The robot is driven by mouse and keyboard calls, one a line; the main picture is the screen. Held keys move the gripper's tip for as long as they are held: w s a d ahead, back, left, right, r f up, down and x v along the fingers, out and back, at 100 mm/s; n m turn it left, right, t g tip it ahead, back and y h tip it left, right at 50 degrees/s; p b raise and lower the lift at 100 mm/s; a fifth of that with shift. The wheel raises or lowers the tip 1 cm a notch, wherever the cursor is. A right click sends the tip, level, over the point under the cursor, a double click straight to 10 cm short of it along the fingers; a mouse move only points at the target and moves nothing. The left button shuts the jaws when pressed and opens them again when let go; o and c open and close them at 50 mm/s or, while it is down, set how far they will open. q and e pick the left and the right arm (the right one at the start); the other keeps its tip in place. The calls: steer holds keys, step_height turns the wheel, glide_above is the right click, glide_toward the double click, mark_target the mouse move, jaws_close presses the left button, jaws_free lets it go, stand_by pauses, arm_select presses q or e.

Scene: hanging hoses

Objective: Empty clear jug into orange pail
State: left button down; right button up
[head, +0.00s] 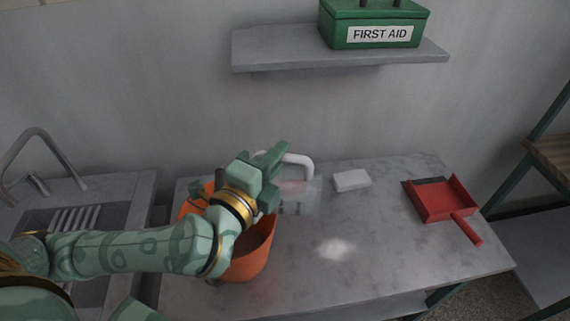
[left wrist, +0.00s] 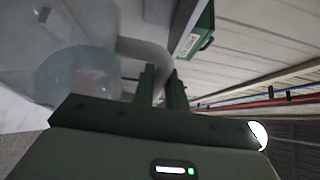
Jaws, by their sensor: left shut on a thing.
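My left gripper (head: 268,165) is shut on the white handle of the clear jug (head: 298,196), just right of the orange pail (head: 259,255). In the left wrist view the fingers (left wrist: 162,88) close around the handle (left wrist: 147,50), and the see-through jug body (left wrist: 72,45) fills the upper left. A bluish-grey patch shows inside the jug; its level is hard to tell. The jug's tilt, and whether it touches the counter, cannot be told. The pail stands on the counter, partly hidden under my left arm. My right gripper is not in view.
A white block (head: 351,181) and a red dustpan (head: 443,201) lie on the grey counter (head: 370,245) to the right. A green first aid box (head: 374,22) sits on the wall shelf (head: 280,50). A sink with a tap (head: 45,140) is at the left.

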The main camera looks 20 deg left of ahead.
mark_target(257, 153)
arm_select(q)
steer(key=shift+s+a+r+n+t, duration=0.2)
steer(key=shift+a+n, duration=0.2)
steer(key=shift+a, duration=0.15)
steer(key=shift+s+a+r+n+t, duration=0.1)
steer(key=shift+s+a+r+n, duration=0.05)
steer(key=shift+a+n, duration=0.35)
steer(key=shift+s+a+r+n, duration=0.1)
steer(key=shift+a+n, duration=0.2)
steer(key=shift+a, duration=0.2)
stand_by(3.3)
